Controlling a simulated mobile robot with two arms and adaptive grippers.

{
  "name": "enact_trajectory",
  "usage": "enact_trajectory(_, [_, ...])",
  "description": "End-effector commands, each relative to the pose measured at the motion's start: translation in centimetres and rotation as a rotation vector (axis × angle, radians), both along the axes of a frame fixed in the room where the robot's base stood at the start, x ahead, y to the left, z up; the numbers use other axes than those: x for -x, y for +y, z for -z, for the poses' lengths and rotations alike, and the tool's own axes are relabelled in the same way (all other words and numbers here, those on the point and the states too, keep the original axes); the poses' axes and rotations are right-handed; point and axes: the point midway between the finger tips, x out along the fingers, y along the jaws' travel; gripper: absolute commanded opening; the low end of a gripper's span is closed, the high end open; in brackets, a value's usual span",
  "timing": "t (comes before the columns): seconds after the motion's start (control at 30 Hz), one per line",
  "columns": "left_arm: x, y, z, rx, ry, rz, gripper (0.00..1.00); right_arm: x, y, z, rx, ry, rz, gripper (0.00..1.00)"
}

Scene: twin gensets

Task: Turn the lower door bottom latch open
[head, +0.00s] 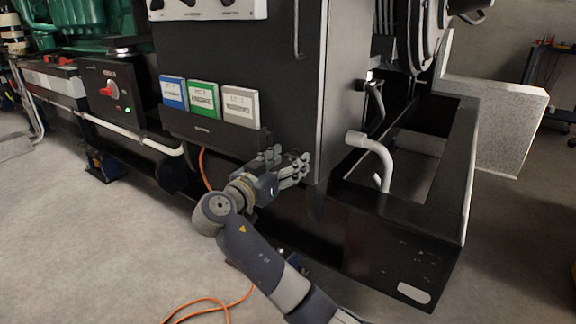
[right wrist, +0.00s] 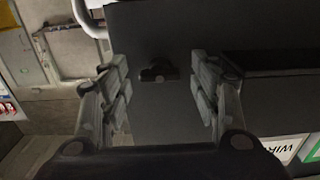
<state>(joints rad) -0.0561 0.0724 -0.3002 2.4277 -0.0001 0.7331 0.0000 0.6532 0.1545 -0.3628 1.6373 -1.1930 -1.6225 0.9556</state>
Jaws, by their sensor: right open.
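My right gripper (right wrist: 160,92) is open, with one finger on each side of the latch in the picture and nothing between the pads. I cannot tell how far the pads are from the panel. In the head view the right gripper (head: 294,168) is at the lower part of the black cabinet (head: 255,70). The latch cannot be made out there. My left gripper is not in view.
A ledge with blue (head: 173,92), green (head: 204,99) and grey (head: 240,106) binders is left of the right gripper. A pale bent pipe (head: 375,152) rises to its right, inside the black base frame (head: 400,225). An orange cable (head: 205,304) lies on the open floor.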

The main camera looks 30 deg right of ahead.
Motion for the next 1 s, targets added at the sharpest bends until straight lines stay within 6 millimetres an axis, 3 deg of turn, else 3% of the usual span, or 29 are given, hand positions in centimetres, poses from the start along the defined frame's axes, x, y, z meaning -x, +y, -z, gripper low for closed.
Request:
enact_trajectory(0.33, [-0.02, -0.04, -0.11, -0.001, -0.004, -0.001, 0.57, -0.2, -0.48, -0.05, -0.001, -0.001, 0.0, 0.57])
enact_trajectory(0.53, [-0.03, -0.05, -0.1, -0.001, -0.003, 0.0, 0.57, -0.19, -0.46, -0.03, -0.001, -0.001, 0.0, 0.14])
enact_trajectory(0.93, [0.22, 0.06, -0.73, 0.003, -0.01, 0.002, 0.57, -0.16, -0.46, -0.2, 0.014, 0.039, 0.001, 0.12])
enact_trajectory(1.0, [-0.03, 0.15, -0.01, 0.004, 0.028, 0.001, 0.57, -0.16, -0.45, -0.3, 0.025, 0.065, 0.001, 0.12])
